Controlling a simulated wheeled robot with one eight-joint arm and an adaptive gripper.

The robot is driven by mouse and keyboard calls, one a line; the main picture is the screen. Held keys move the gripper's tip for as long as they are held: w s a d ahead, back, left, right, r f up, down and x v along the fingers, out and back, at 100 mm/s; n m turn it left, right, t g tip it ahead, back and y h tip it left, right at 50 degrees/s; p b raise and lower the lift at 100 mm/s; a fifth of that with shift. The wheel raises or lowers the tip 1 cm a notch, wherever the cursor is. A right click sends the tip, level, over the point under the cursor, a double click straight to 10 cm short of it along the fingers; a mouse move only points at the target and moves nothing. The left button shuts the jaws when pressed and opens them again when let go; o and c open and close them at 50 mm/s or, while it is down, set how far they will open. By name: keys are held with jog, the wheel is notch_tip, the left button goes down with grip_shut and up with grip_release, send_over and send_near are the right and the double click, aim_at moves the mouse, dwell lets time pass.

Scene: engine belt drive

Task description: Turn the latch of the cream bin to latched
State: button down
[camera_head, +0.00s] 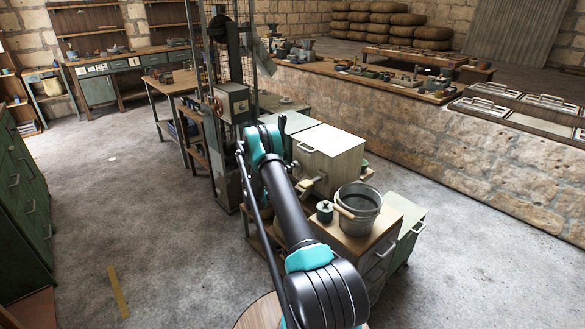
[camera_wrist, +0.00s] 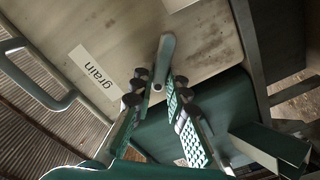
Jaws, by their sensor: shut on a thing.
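The cream bin (camera_head: 335,152) stands on the bench just right of my arm in the head view. In the wrist view the cream bin (camera_wrist: 105,45) fills the upper left and carries a white label reading "grain". Its latch (camera_wrist: 164,55) is a short grey-green lever on the front face, pointing down in the picture between my fingertips. My gripper (camera_wrist: 158,84) is shut on the lower end of the latch, with one textured finger on each side. The pivot end of the latch is clear of the fingers.
A bar handle (camera_wrist: 42,80) sticks out of the bin at the left of the wrist view. Open floor (camera_head: 125,195) lies to the left.

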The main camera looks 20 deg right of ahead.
jog(key=shift+w+a+f+n, duration=0.1)
jog(key=shift+f+n, duration=0.05)
jog(key=shift+n, duration=1.25)
jog(key=shift+w+f+n, duration=0.1)
jog(key=shift+f+n, duration=0.1)
jog(key=shift+n, duration=1.2)
jog(key=shift+a+f+n, duration=0.1)
jog(key=shift+f+n, duration=0.05)
jog(key=shift+n, duration=1.25)
jog(key=c, duration=1.5)
grip_release()
jog(key=v, duration=1.2)
